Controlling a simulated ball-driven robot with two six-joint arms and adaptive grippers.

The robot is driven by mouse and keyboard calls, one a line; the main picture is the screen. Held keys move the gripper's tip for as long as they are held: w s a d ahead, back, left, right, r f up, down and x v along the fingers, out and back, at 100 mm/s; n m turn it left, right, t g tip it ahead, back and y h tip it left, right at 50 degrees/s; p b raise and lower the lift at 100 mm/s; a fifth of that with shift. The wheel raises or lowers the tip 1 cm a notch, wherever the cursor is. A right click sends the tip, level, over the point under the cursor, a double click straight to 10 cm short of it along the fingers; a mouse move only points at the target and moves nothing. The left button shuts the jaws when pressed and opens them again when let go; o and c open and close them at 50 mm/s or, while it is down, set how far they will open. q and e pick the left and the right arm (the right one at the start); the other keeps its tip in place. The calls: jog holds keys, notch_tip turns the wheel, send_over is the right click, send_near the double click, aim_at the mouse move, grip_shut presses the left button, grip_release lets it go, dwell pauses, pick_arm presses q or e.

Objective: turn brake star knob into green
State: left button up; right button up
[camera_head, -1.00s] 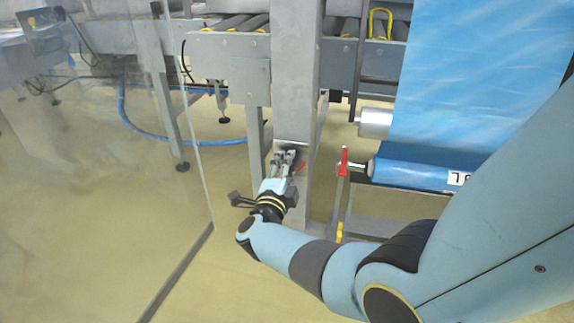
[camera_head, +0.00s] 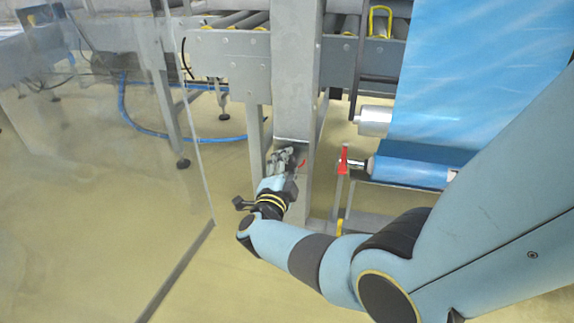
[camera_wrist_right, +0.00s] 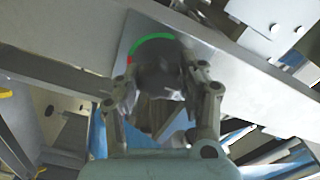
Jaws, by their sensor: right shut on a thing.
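The brake star knob (camera_wrist_right: 156,62) is a dark round knob on a grey metal plate in the right wrist view. A green arc (camera_wrist_right: 150,38) curves over its far edge, and a short red mark (camera_wrist_right: 130,60) shows at its left. My right gripper (camera_wrist_right: 162,78) has its fingers on both sides of the knob and is shut on it. In the head view my right gripper (camera_head: 284,160) is at the front of the grey post, where it mostly hides the knob. A bit of red shows beside it. My left gripper is in neither view.
The grey upright post (camera_head: 295,80) joins a roller conveyor frame (camera_head: 225,55). Right of it are a red lever (camera_head: 344,160) and a blue film roll (camera_head: 410,168). A clear panel (camera_head: 110,180) stands at the left. Open floor lies below.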

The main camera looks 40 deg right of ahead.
jog(key=o, duration=1.2)
jog(key=shift+a, duration=0.15)
notch_tip(320, 180, up, 9)
jog(key=shift+w+a+r, duration=0.1)
jog(key=shift+w+r, duration=0.05)
jog(key=shift+r, duration=0.35)
